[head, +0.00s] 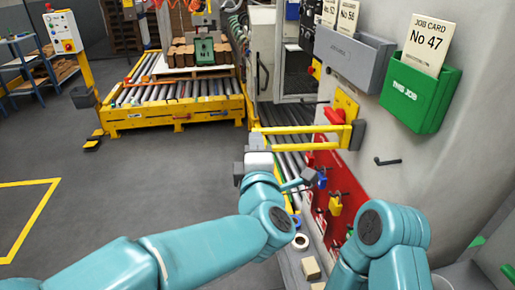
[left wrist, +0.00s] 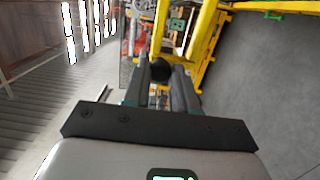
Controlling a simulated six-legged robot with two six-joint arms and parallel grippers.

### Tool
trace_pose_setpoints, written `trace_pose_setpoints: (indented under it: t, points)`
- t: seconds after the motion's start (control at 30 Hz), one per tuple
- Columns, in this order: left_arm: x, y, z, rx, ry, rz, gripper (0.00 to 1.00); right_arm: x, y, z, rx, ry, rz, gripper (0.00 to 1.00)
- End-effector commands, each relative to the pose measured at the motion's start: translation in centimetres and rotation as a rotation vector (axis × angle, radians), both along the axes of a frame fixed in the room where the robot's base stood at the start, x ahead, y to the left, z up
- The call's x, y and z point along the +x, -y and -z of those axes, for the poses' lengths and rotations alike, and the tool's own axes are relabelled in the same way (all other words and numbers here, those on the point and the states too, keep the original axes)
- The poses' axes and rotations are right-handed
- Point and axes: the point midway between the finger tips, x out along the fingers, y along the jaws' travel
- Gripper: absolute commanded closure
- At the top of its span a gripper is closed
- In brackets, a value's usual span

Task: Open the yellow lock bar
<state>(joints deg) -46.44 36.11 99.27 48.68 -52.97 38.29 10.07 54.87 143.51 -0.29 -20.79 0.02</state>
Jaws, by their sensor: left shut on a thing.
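The yellow lock bar (head: 300,129) shows in the head view as a pair of parallel yellow bars reaching left from a grey bracket on the pale wall. It lies about level, across the opening above the rollers. My left gripper (head: 257,146) is at the bar's left end and is shut on it. In the left wrist view the fingers (left wrist: 160,82) close around a dark round knob (left wrist: 159,70), with yellow frame parts beyond. The fingers hide part of the hold. My right arm shows at the lower right of the head view, but its gripper is out of view.
A green card holder (head: 418,98) and a grey one (head: 352,58) hang on the wall at right. A red board (head: 341,182) with padlocks is below the bar. A yellow-framed roller conveyor (head: 175,112) stands behind.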

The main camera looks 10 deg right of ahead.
Motion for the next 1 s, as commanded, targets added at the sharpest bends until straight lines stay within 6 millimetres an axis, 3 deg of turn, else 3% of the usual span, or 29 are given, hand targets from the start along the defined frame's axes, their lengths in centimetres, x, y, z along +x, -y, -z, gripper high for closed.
trace_pose_setpoints:
  t: [0.57, 0.6, 0.67, 1.0]
  points:
    - [0.39, -0.13, -0.02, -0.001, 0.0, -0.014, 1.0, 0.01, 0.01, -0.04, 0.0, 0.0, 0.0, 0.57]
    - [0.37, -0.14, -0.02, -0.001, 0.0, -0.014, 0.67, 0.01, 0.01, -0.04, 0.0, 0.0, 0.0, 0.57]
    - [0.35, -0.12, -0.02, -0.001, 0.0, -0.015, 0.48, 0.0, 0.0, -0.04, 0.0, 0.0, 0.0, 0.57]
    - [0.13, -0.08, 0.05, -0.001, -0.001, -0.015, 0.48, 0.01, 0.01, -0.01, 0.0, 0.0, 0.0, 0.57]
